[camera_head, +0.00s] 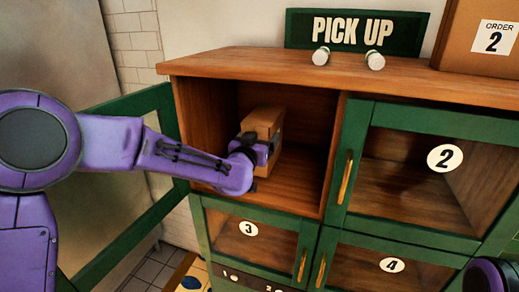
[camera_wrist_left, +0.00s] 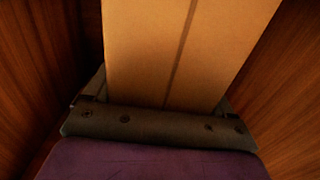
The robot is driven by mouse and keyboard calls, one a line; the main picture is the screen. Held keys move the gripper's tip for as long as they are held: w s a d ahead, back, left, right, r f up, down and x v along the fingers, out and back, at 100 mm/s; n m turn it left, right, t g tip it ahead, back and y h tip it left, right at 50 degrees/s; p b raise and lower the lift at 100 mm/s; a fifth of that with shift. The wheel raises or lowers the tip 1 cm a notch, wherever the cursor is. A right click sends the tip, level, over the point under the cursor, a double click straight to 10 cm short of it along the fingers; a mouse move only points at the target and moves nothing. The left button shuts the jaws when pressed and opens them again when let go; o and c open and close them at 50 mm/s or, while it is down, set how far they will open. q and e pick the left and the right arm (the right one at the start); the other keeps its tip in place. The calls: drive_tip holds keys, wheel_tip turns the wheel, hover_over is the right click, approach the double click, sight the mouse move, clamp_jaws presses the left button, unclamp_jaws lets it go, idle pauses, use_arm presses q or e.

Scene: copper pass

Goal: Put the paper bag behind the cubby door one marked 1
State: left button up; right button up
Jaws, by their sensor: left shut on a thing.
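The brown paper bag (camera_head: 264,122) is inside the open upper-left cubby (camera_head: 310,110), upright or nearly so. My left gripper (camera_head: 262,150) reaches into that cubby and is shut on the bag. In the left wrist view the bag (camera_wrist_left: 185,50) fills the middle, with wooden walls on both sides. The cubby's green-framed door (camera_head: 165,110) stands swung open to the left, behind my left arm. No number 1 shows on it from here. Whether the bag rests on the cubby floor I cannot tell. A small part of my right arm shows at the lower right corner; its gripper is out of view.
Closed glazed doors marked 2 (camera_head: 445,158), 3 (camera_head: 248,229) and 4 (camera_head: 392,265) have brass handles. On the cabinet top (camera_head: 260,65) are two small white-and-green items (camera_head: 375,60), a PICK UP sign (camera_head: 353,31) and a box marked order 2 (camera_head: 470,40).

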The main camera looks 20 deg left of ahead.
use_arm(q)
drive_tip(key=shift+w+a+f, duration=0.1)
drive_tip(key=shift+w+f, duration=0.2)
drive_tip(key=shift+f, duration=0.05)
drive_tip(key=f, duration=0.3)
drive_tip(key=shift+w+d+f, duration=0.2)
drive_tip(key=shift+d+f, duration=0.05)
drive_tip(key=shift+d, duration=0.05)
drive_tip(key=shift+a, duration=0.15)
drive_tip(key=shift+s+f, duration=0.15)
drive_tip(key=shift+f, duration=0.05)
drive_tip(key=o, duration=1.3)
drive_tip(key=shift+r, duration=0.1)
drive_tip(key=shift+c, duration=0.2)
